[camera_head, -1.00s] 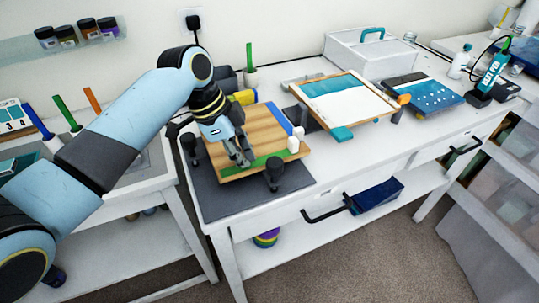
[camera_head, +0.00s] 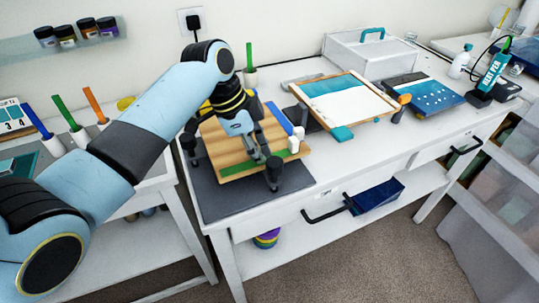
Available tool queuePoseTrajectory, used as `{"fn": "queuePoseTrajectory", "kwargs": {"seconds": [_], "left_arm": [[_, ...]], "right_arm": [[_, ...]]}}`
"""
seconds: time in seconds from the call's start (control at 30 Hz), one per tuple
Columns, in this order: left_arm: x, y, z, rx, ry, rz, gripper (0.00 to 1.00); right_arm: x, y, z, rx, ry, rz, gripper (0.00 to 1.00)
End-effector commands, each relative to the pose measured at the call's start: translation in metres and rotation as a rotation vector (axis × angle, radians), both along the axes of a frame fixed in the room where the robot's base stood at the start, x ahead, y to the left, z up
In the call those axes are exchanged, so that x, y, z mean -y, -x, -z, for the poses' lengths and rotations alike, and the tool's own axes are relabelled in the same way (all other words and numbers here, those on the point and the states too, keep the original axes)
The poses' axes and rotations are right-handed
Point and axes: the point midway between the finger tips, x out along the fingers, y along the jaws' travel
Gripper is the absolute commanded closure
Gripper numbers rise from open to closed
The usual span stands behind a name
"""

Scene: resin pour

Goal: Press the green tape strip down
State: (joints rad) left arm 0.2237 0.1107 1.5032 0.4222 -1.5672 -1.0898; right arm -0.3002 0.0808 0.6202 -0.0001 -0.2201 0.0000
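The green tape strip (camera_head: 236,170) lies along the front edge of a wooden board (camera_head: 222,150). Its right part is partly hidden by my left gripper and a dark clamp-like post (camera_head: 273,175). My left gripper (camera_head: 262,158) points down over the strip's right half, with its fingers close together and nothing seen between them. Its fingertips are at or just above the strip; I cannot tell if they touch. My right gripper is not in view.
The board rests over a dark mat (camera_head: 225,205), with another dark post (camera_head: 189,146) at its left. A blue strip (camera_head: 279,118) runs along its right edge, beside small white bottles (camera_head: 294,144).

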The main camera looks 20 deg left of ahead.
Motion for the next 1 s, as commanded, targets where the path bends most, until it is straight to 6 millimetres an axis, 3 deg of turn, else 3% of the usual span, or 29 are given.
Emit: {"fn": "queuePoseTrajectory", "kwargs": {"seconds": [1.0], "left_arm": [[0.027, -0.031, 0.001, -0.001, 0.000, 0.000, 1.00]], "right_arm": [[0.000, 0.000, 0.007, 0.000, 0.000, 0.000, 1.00]]}}
